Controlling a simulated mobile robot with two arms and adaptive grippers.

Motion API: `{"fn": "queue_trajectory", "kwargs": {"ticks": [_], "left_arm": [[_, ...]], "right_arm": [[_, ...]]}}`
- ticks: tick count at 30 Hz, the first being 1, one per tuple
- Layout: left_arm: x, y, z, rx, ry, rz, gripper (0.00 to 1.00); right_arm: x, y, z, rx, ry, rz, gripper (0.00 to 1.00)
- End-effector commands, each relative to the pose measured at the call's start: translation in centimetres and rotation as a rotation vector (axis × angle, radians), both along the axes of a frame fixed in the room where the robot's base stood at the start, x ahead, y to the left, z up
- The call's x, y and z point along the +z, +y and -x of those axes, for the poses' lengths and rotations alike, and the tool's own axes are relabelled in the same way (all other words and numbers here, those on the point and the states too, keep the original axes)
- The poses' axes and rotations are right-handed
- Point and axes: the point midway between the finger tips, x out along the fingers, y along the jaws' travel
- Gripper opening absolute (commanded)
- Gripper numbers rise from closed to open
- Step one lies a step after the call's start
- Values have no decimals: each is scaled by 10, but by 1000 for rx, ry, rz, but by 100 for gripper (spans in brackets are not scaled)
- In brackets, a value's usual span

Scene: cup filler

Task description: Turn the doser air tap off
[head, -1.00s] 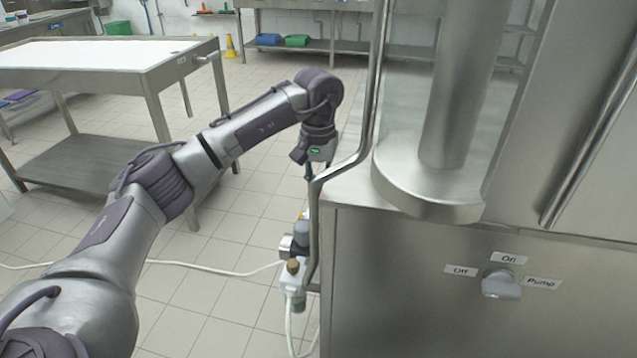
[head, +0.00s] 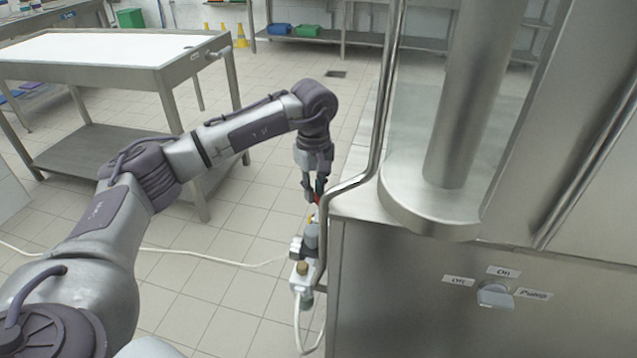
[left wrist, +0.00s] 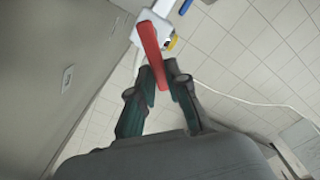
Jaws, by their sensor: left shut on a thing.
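The doser air tap's red lever (left wrist: 148,45) shows in the left wrist view, running up to a white fitting (left wrist: 150,27). In the head view only a small bit of red (head: 318,199) shows at the fingertips, above the valve fittings (head: 302,274) at the machine's left side. My left gripper (head: 313,195) points down there, just left of the bent steel pipe. In the wrist view its fingers (left wrist: 163,84) are closed around the near end of the lever. My right gripper is not in view.
The steel machine (head: 400,285) stands on the right, with a knob (head: 494,294) labelled Off, On and Pump. The bent pipe (head: 375,150) rises close beside my gripper. A steel table (head: 120,75) stands at left. A pale hose (head: 215,259) crosses the otherwise open floor.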

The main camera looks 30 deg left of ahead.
Motion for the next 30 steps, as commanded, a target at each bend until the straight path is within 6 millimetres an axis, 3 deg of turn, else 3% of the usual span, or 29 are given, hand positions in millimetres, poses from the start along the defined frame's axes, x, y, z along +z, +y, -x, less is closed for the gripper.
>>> {"fn": "queue_trajectory", "kwargs": {"ticks": [15,30], "left_arm": [[2,5,16,441,-2,-1,0],[1,5,21,616,-3,0,0]], "right_arm": [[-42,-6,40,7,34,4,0],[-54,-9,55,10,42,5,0]]}}
